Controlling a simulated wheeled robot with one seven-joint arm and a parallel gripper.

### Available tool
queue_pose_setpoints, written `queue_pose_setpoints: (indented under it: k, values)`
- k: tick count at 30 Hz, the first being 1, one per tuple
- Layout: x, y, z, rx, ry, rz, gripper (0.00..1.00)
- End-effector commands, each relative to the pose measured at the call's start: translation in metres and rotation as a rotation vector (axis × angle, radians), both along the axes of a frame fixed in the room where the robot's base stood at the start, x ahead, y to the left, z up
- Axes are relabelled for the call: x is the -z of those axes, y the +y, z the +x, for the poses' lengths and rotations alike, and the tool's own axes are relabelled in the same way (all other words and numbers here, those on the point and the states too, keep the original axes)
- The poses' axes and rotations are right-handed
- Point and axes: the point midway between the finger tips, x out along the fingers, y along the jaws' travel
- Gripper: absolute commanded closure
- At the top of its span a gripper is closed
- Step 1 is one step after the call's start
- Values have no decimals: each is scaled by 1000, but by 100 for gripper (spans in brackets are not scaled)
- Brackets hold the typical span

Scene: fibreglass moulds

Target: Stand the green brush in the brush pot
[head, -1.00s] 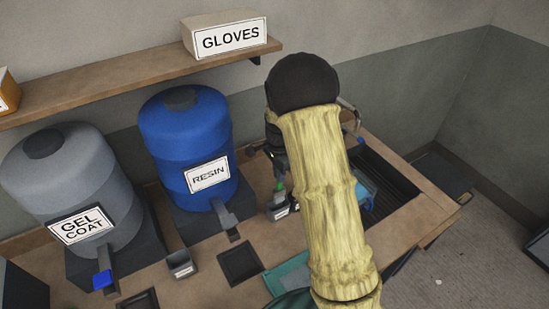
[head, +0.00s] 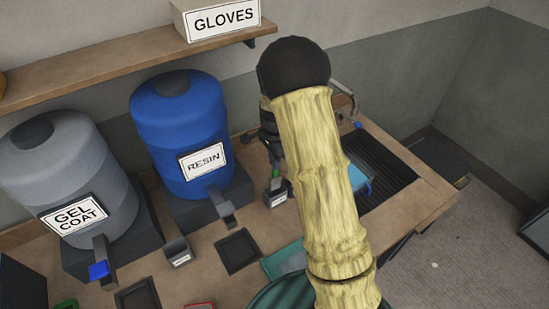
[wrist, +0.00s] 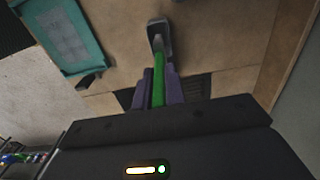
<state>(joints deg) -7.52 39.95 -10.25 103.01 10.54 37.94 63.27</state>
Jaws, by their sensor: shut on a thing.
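The green brush (wrist: 159,92) is between the purple fingers of my gripper (wrist: 160,88) in the wrist view. Its pale far end overlaps the small grey brush pot (wrist: 154,27). I cannot tell whether that end is inside the pot or just above it. In the head view the labelled pot (head: 277,193) stands on the bench, right of the resin drum. A bit of the green brush (head: 276,171) shows just above it, below my dark wrist. My arm hides part of that area, and the fingertips are hard to make out there.
The blue resin drum (head: 181,135) and grey gel coat drum (head: 65,175) stand left of my arm. A small grey cup (head: 178,253) and dark square plate (head: 238,250) are on the bench. A teal tray (head: 284,261) lies nearer. A dark grated recess (head: 385,170) is at right.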

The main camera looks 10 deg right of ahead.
Motion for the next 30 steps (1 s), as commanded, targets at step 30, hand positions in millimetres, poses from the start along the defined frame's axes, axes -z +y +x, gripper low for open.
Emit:
queue_pose_setpoints:
  k: [30]
  values:
    - [67, 0, 0, 0, 1, 0, 100]
